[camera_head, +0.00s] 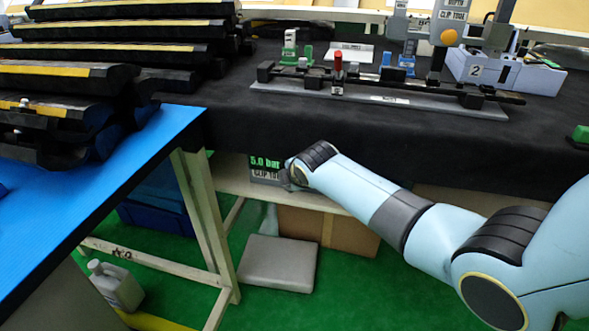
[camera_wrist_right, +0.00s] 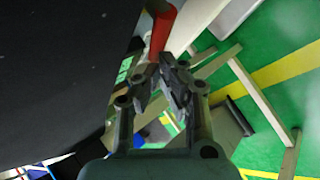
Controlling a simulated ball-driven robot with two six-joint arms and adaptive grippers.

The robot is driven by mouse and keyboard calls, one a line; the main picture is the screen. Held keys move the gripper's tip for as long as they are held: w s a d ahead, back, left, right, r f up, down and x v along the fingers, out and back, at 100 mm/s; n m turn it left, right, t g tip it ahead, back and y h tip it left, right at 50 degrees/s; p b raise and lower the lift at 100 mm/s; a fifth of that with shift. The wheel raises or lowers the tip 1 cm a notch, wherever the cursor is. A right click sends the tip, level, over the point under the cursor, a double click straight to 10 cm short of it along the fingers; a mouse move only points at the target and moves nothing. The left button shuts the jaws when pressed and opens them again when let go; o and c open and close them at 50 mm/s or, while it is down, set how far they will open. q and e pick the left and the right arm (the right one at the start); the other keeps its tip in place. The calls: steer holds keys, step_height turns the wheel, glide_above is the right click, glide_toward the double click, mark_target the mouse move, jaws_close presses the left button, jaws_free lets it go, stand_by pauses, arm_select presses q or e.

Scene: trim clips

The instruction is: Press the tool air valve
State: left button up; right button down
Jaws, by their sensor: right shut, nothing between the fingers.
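In the right wrist view a red lever-like part (camera_wrist_right: 163,28) stands just beyond my right gripper (camera_wrist_right: 160,72). The gripper is shut and empty, its fingertips close to the red part's lower end; I cannot tell whether they touch. In the head view a panel reading 5.0 bar and "CLIP TOOL" (camera_head: 265,170) sits below the dark bench's front edge. Its right side is hidden by my right arm, whose wrist ends there. The right fingers and the red part are hidden in that view. Green panel digits also show in the right wrist view, left of the fingers. My left gripper is not in view.
The dark-covered bench (camera_head: 225,115) overhangs the panel and holds a clip fixture (camera_head: 425,103). A blue-topped table (camera_head: 95,190) with pale legs is at left, under stacked black trims (camera_head: 120,50). A grey box-like item (camera_head: 278,263) stands below on the green floor.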

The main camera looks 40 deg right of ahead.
steer(key=shift+f+n+g+h+p, duration=0.45)
steer(key=shift+g+h, duration=0.15)
steer(key=shift+g, duration=0.1)
stand_by(1.6)
steer(key=shift+f+n+g+h, duration=0.25)
steer(key=shift+f+g+h, duration=0.15)
steer(key=shift+g, duration=0.2)
stand_by(0.9)
steer(key=shift+s+d+f+n+g+h+b, duration=0.15)
steer(key=shift+f+n+g+h+b, duration=0.2)
steer(key=shift+g+h, duration=0.3)
stand_by(0.9)
steer(key=shift+s+d+f+n+g+h+b, duration=0.15)
steer(key=shift+f+n+g+h+b, duration=0.25)
steer(key=shift+g+h+b, duration=0.35)
stand_by(1.9)
